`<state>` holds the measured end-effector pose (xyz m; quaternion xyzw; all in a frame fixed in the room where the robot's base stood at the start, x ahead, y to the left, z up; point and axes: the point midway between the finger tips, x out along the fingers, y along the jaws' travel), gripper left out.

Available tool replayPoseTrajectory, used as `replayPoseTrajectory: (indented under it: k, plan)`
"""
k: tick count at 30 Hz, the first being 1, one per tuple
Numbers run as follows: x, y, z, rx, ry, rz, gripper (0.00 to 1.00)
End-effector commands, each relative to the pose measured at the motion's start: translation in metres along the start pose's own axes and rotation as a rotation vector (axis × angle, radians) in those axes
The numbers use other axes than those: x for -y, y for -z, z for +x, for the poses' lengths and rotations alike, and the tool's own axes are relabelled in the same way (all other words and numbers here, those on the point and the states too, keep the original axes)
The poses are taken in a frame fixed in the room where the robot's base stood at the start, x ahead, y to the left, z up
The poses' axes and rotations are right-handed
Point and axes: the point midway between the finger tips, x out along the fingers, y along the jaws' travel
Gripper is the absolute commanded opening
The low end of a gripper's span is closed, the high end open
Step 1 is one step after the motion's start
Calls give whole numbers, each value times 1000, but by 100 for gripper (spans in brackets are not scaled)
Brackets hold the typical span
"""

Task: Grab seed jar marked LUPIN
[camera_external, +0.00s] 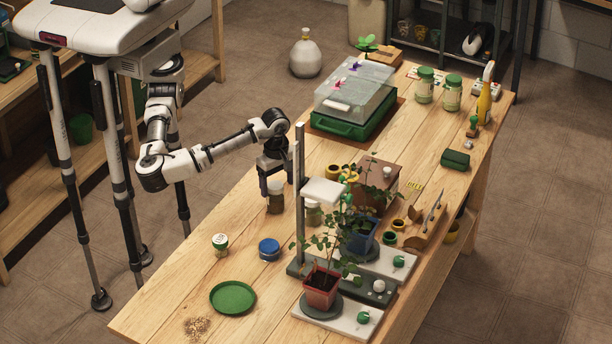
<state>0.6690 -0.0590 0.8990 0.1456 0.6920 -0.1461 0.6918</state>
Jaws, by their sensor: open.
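No label reading LUPIN is legible at this size, so I cannot tell which jar is marked so. A brown jar (275,202) stands on the table directly below my gripper (273,186). My gripper points down and is open; its fingertips are at the jar's top, and I cannot tell whether they are around it or just above. Two larger green-lidded jars, one left (425,86) and one right (452,95), stand at the far end. A small white-lidded jar (219,244) stands nearer the front.
A post stand (300,190) rises close to the right of my gripper. A blue-lidded tin (269,249) and a green dish (233,298) lie toward the front. A green case (352,124) stands behind.

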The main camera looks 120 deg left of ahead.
Motion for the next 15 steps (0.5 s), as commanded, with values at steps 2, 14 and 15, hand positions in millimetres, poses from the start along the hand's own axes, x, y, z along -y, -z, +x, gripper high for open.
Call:
replayPoseTrajectory:
  k: [2, 14, 15]
  plan:
    - [2, 0, 6, -2, 2, 1, 76]
    - [7, 1, 51, 0, 1, 1, 76]
    - [7, 1, 51, 0, 1, 1, 76]
